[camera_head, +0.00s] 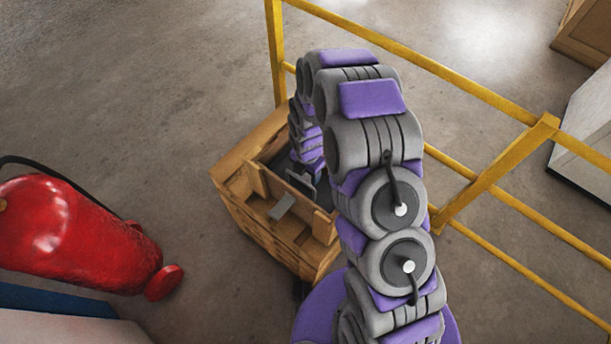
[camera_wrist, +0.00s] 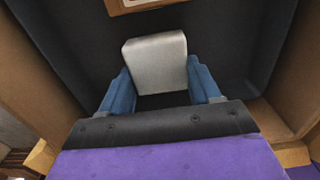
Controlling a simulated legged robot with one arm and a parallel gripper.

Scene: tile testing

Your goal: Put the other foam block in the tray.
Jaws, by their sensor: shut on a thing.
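My gripper (camera_wrist: 160,84) reaches down over a wooden crate-like stand in the wrist view. Its two blue fingers are shut on a pale grey foam block (camera_wrist: 156,58), one finger on each side. Beneath and around the block is a dark surface (camera_wrist: 240,45) with wooden edges; I cannot tell whether this is the tray. In the head view, a small grey piece (camera_head: 281,206) shows at the stand's near side, just below my gripper; I cannot tell whether it is the held block. My arm hides part of the stand's right side.
The wooden stand (camera_head: 262,222) stands on a bare concrete floor. Yellow railings (camera_head: 450,78) run behind and to the right of it. A red fire extinguisher (camera_head: 70,235) is at the left. The floor at the upper left is clear.

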